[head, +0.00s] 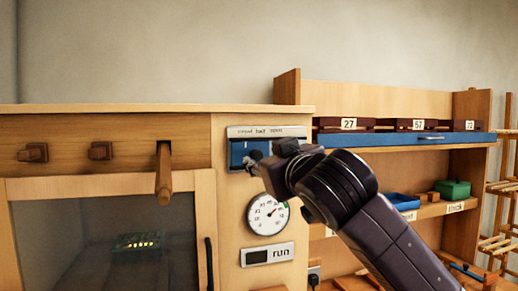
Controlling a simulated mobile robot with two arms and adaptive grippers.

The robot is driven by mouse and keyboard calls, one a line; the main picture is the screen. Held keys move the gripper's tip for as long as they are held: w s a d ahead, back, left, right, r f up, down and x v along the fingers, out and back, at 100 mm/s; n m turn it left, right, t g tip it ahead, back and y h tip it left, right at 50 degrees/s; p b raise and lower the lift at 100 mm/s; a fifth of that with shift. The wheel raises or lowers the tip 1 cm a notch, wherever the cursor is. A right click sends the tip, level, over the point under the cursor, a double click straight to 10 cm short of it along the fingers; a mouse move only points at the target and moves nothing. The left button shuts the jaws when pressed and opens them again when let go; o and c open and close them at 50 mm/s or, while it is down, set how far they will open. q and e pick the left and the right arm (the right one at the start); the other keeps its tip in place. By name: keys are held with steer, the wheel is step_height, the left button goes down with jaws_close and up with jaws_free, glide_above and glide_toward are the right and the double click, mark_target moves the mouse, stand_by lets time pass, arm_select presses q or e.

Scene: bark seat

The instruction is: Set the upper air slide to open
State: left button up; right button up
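The upper air slide (238,150) appears to be the blue plate on the wooden cabinet's front panel. A pale label strip (262,132) with small lettering runs above it; the words seem to include "half" and "open". My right gripper (258,160) is in front of the slide's right part and hides it, so the slide's handle and exact setting cannot be made out. The fingertips are close to the slide; whether they touch it, and whether they are open or shut, cannot be told. My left gripper is not in view.
Below are a round dial (267,215) and a "run" display (267,254). Left are wooden pegs (100,151), a protruding wooden handle (163,180) and a glazed door (110,240). Right is a shelf with numbered boxes (348,124), a blue tray (402,201) and a green box (455,189).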

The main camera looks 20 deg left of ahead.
mark_target(257, 155)
steer(key=p+x, duration=0.1)
steer(key=x, duration=0.3)
steer(key=shift+s+r+p, duration=0.1)
steer(key=shift+r+p, duration=0.05)
steer(key=shift+p, duration=0.2)
steer(key=shift+w+a, duration=0.25)
steer(key=shift+w, duration=0.1)
jaws_close()
